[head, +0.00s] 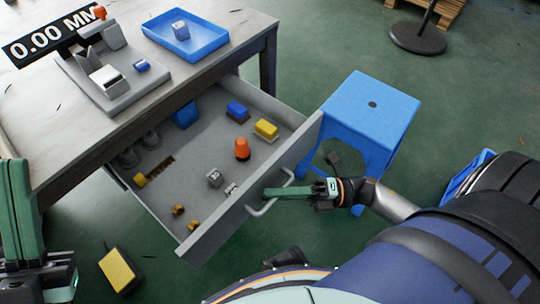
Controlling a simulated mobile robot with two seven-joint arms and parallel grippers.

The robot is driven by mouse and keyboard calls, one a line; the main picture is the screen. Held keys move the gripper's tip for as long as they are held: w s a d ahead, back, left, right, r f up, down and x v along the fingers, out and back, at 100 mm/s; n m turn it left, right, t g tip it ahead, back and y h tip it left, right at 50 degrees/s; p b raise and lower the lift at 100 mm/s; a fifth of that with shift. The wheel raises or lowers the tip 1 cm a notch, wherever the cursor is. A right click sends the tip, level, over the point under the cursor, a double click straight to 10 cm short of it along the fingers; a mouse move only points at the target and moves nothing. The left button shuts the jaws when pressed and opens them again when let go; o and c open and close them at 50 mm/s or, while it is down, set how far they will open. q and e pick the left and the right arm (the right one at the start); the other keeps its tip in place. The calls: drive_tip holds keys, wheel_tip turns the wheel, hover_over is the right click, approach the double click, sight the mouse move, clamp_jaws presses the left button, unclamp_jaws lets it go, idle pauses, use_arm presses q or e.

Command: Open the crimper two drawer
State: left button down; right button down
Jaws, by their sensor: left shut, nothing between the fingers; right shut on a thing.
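The drawer (270,187) under the grey workbench is pulled out, and its inside with small parts shows. Its metal handle (262,211) is on the front panel. My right gripper (270,192) is at the handle and shut on it; the fingers partly hide the handle. My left gripper (15,175) is shut and empty at the left edge, apart from the drawer. No label naming the crimper two shows.
The workbench (50,150) carries a device with a "0.00 MM" display (55,35) and a blue tray (187,50). A blue stool (372,105) stands close right of the drawer. A yellow-topped block (117,269) lies on the green floor.

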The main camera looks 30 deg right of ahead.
drive_tip(key=shift+s+d, duration=0.2)
drive_tip(key=shift+s, duration=0.05)
drive_tip(key=c, duration=1.2)
unclamp_jaws()
drive_tip(key=shift+o, duration=0.2)
drive_tip(key=shift+s, duration=0.1)
drive_tip(key=v, duration=1.2)
drive_tip(key=shift+d, duration=0.25)
